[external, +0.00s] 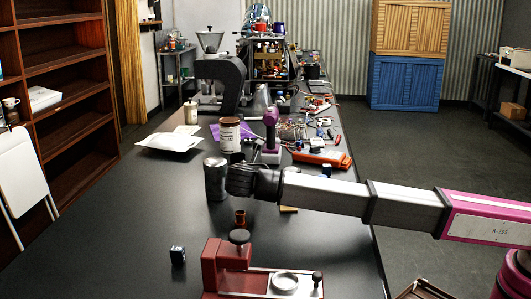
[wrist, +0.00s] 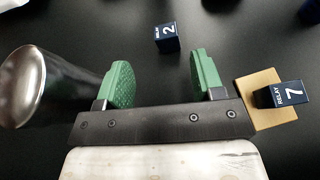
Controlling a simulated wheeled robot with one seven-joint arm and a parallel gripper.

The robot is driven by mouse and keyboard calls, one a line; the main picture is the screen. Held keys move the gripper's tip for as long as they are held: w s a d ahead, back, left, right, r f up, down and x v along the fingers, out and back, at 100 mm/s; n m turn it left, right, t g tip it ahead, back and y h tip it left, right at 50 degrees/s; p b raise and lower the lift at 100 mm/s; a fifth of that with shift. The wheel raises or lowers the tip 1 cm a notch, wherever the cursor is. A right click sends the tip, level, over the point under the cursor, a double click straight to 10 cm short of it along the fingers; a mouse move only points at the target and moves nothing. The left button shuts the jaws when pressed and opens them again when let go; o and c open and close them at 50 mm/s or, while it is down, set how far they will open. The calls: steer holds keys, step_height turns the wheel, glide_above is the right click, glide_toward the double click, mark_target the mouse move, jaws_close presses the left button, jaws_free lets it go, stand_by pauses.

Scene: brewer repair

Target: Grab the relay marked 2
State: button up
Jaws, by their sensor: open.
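The relay marked 2 (wrist: 167,38) is a small dark blue block with a white-lettered face. It lies on the black table in the wrist view, slightly tilted, beyond my fingertips and roughly in line with the gap between them. My gripper (wrist: 164,78) has two green ridged pads, spread apart with nothing between them. In the external view my gripper (external: 244,181) is a dark shape over the table beside a metal cup (external: 215,180). I cannot pick out relay 2 there. The cup also shows left of the fingers in the wrist view (wrist: 28,85).
A relay marked 7 (wrist: 285,94) sits on a wooden block (wrist: 251,82) close to the right finger. A brown-and-white canister (external: 230,136) and purple tool (external: 270,131) stand farther back.

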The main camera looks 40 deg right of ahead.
steer(key=shift+s+a+f+n, duration=0.25)
steer(key=shift+s+a+n, duration=0.15)
steer(key=shift+s+a, duration=0.4)
steer(key=shift+h, duration=0.3)
steer(key=x, duration=0.5)
steer(key=shift+w, duration=0.25)
steer(key=x, duration=0.4)
steer(key=shift+d+r, duration=0.15)
steer(key=shift+d, duration=0.35)
steer(key=shift+w+d, duration=0.25)
steer(key=shift+d, duration=0.05)
steer(key=shift+c, duration=0.3)
steer(key=c, duration=0.9)
